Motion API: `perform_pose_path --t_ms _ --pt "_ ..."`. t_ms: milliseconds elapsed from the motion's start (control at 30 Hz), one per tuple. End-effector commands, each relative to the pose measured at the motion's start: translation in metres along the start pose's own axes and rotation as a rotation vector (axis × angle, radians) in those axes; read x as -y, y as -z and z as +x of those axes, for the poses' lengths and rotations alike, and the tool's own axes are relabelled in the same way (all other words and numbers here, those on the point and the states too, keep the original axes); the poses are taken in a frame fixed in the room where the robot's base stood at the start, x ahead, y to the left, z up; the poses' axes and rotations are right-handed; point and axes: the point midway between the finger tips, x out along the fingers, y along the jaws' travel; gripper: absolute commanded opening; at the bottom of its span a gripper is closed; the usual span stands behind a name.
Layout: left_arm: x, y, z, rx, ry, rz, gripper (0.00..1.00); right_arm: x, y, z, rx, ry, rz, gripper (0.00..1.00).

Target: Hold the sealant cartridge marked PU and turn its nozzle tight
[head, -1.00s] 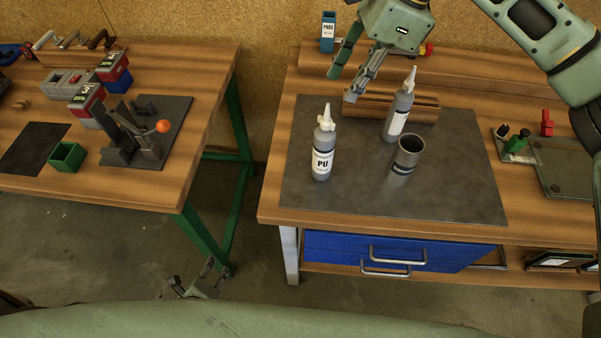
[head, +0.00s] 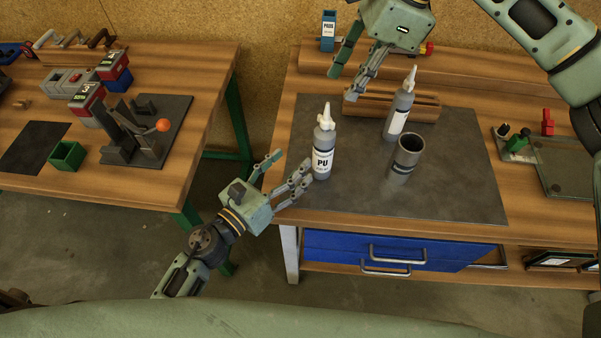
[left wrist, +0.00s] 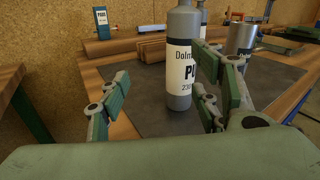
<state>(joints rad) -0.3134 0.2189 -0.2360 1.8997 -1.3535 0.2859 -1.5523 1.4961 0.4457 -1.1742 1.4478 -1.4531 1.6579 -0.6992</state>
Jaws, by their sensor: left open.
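The sealant cartridge marked PU (head: 323,163) stands upright on the dark mat, with its white nozzle (head: 325,114) on top. It also shows in the left wrist view (left wrist: 180,62), where its top is cut off. My left gripper (head: 291,165) is open beside the cartridge, to its left in the head view. In the left wrist view the cartridge stands beyond the open fingers, nearer the right finger. My right gripper (head: 346,78) is above the back of the bench, its fingers apart and nothing between them.
A second grey cartridge (head: 397,116) leans by a wooden rack (head: 424,108). A grey cup (head: 406,160) stands right of the PU cartridge on the mat (head: 460,185). A blue box (head: 328,32) stands at the back. The mat's front right is clear.

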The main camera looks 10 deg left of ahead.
Motion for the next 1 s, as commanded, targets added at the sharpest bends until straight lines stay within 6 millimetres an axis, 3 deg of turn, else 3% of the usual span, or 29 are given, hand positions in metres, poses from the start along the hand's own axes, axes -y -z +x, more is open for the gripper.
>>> perform_pose_path --t_ms 100,233,700,1000 --pt "0.020 0.008 0.005 0.001 0.021 0.067 0.58 0.000 0.000 0.000 0.000 0.000 0.000 0.31" --pt "0.030 0.011 0.009 0.003 0.033 0.107 0.58 0.000 0.000 0.000 0.000 0.000 0.000 0.31" --pt "0.033 0.012 0.072 0.003 0.034 0.112 0.58 0.000 0.000 0.000 0.000 0.000 0.000 0.31" --pt "0.034 0.013 0.085 0.002 0.034 0.111 0.58 0.000 0.000 0.000 0.000 0.000 0.000 0.31"
